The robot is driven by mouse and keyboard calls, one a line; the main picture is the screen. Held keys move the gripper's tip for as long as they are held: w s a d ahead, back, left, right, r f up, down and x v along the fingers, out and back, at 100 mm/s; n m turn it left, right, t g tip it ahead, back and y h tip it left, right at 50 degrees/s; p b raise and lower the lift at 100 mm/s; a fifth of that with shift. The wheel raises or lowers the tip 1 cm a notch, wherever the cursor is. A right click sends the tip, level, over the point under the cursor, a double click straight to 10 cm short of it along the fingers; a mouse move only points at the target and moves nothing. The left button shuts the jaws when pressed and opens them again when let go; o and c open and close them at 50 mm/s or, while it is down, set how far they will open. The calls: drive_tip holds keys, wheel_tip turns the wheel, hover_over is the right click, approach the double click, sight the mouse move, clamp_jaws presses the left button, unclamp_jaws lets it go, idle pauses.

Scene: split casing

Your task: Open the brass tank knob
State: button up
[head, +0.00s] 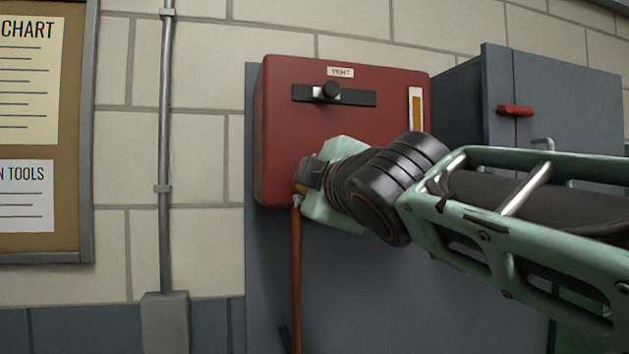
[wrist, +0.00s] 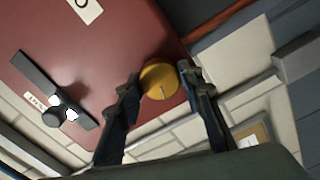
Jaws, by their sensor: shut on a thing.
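The brass knob (wrist: 159,81) is a round yellow disc with a short line mark on its face, at the lower edge of the red tank (head: 290,120). My gripper (wrist: 160,84) is shut on the knob, with one dark finger on each side of it in the wrist view. In the head view my gripper (head: 306,182) reaches the tank's lower left corner, and its fingers hide most of the knob; only a sliver of yellow shows. The tank (wrist: 105,45) also fills the upper left of the wrist view.
A black slider (head: 331,91) sits in a slot on the tank front under a small label. A gauge strip (head: 416,109) is at its right. An orange pipe (head: 296,270) runs down below the knob. A grey cabinet with a red handle (head: 515,110) stands right.

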drive_tip(key=shift+n+p, duration=0.45)
drive_tip(key=shift+n, duration=1.45)
drive_tip(key=o, duration=1.2)
drive_tip(key=shift+c, duration=0.2)
drive_tip(key=shift+s, duration=0.1)
drive_tip(key=v, duration=1.2)
